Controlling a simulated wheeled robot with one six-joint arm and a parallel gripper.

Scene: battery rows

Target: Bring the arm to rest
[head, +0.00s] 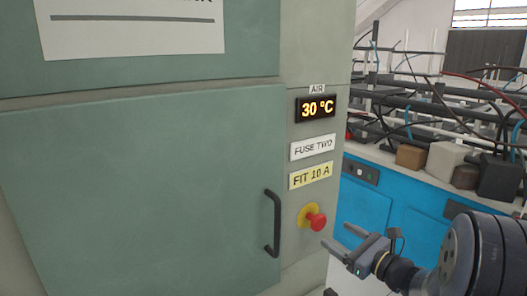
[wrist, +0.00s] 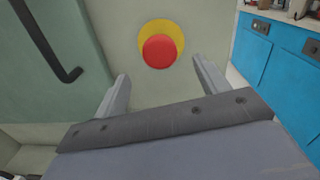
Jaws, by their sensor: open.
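My gripper (head: 339,242) is in the lower right of the head view, in front of the cabinet's right edge. Its two fingers are apart with nothing between them. In the wrist view my gripper (wrist: 160,82) shows both fingers spread below a red button. The red button (head: 316,221) on a yellow round base is on the cabinet's front panel, left of and above the fingertips. It also shows in the wrist view (wrist: 160,51), ahead of the gap between the fingers. The fingers look apart from it.
A green cabinet door (head: 140,190) with a dark handle (head: 272,224) fills the left. Labels (head: 311,176) and a display (head: 315,107) reading 30 °C are above the button. A blue cabinet (head: 365,205) with cables and boxes on top stands behind at right.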

